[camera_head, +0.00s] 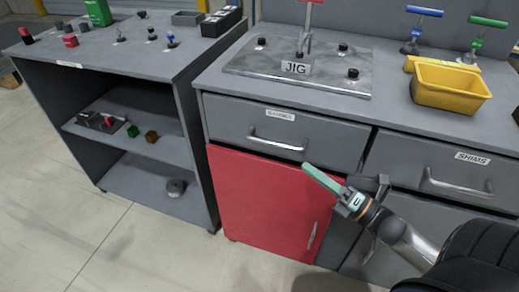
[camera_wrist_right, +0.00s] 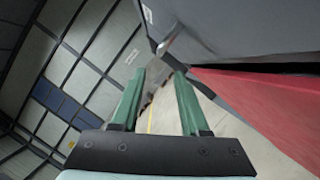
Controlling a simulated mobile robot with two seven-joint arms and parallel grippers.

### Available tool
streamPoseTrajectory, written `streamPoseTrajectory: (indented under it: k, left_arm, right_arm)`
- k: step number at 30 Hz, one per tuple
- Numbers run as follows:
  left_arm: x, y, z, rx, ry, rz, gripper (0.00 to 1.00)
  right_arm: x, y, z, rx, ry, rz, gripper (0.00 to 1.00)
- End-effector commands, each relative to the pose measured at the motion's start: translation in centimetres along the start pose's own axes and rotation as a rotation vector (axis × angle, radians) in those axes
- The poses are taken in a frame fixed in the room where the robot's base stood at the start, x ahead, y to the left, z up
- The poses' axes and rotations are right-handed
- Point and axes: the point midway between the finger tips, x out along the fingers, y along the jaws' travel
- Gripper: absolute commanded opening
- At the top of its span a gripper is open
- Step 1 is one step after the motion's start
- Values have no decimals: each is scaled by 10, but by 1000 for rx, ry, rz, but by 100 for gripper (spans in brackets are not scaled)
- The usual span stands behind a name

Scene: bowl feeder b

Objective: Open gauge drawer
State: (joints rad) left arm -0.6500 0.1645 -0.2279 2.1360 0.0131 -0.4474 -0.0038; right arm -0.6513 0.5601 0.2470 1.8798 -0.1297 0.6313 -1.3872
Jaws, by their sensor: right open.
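The gauge drawer (camera_head: 235,122) is the grey left drawer under the jig, with a label reading GAUGES (camera_head: 281,115) and a silver bar handle (camera_head: 276,143). Its front looks flush with the cabinet, so it is shut. My right gripper (camera_head: 307,168) is just below the right end of that handle. In the right wrist view the gripper (camera_wrist_right: 160,74) is open, its two green fingers apart. A grey metal piece, probably the handle (camera_wrist_right: 168,46), shows just beyond the fingertips; I cannot tell whether it is between them. My left gripper is not in view.
A red door (camera_head: 255,200) is directly below the drawer. The shims drawer (camera_head: 400,155) is to the right. On the worktop are the jig plate (camera_head: 250,62) and a yellow bin (camera_head: 450,88). A shelf unit (camera_head: 120,45) stands left; the floor in front is clear.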

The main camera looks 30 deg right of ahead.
Motion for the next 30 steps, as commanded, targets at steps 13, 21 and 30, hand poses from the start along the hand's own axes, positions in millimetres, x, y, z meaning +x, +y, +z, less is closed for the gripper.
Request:
streamPoseTrajectory:
  k: [13,21,30]
  left_arm:
    - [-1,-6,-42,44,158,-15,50]
    - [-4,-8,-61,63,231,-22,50]
    - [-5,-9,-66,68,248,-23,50]
  right_arm:
    - [80,1,0,3,-1,3,45]
    - [111,0,0,6,-2,-2,45]
    - [118,0,0,6,0,-3,45]
